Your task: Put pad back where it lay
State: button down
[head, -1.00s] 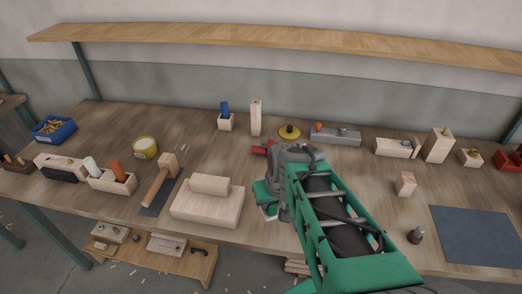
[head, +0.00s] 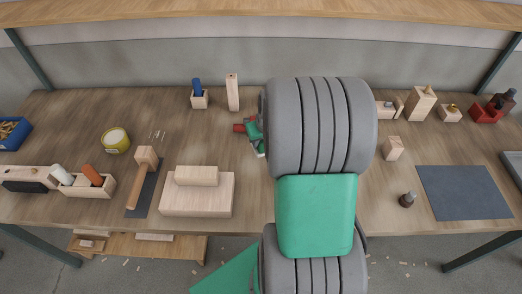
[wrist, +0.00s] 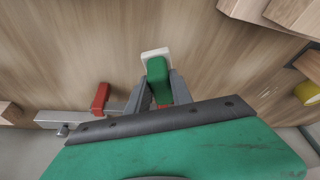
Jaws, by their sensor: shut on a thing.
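The pad is a green block with a whitish face; it shows in the wrist view (wrist: 157,67) between the two grey fingers of my gripper (wrist: 158,92). My gripper is shut on it. In the head view a bit of green and white, likely the pad (head: 261,151), shows left of my arm over the middle of the bench. The bench top (head: 225,142) lies below; I cannot tell whether the pad touches it. My large grey and green arm hides most of the gripper and the bench behind it.
Behind are an upright wood block (head: 232,92) and a blue-topped holder (head: 199,101). To the right are a small wood block (head: 392,148) and a dark sheet (head: 465,192).

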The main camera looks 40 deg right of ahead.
aim_at(261, 147)
jog(key=shift+w+d+f, duration=0.15)
jog(key=shift+w+f, duration=0.15)
jog(key=shift+f, duration=0.3)
jog(key=shift+s+b+x, duration=0.2)
jog(key=shift+b+x, duration=0.5)
jog(key=shift+x, duration=0.25)
jog(key=shift+s+b+x, duration=0.2)
jog(key=shift+b+x, duration=0.5)
jog(key=shift+x, duration=0.25)
jog(key=c, duration=1.1)
grip_release()
jog(key=shift+c, duration=0.2)
jog(key=shift+r+p, duration=0.25)
jog(key=shift+p, duration=0.05)
jog(key=d+p+v, duration=0.1)
jog(key=p+v, duration=0.5)
jog(key=v, duration=0.5)
jog(key=s+a+r+n, duration=0.1)
jog(key=s+a+r, duration=0.1)
jog(key=a+r, duration=0.5)
jog(key=s+a+r+n+t+y, duration=0.1)
jog(key=s+a+r, duration=0.2)
jog(key=a+r, duration=0.4)
jog(key=a, duration=0.8)
jog(key=shift+s+n, duration=0.3)
jog(key=shift+n, duration=0.1)
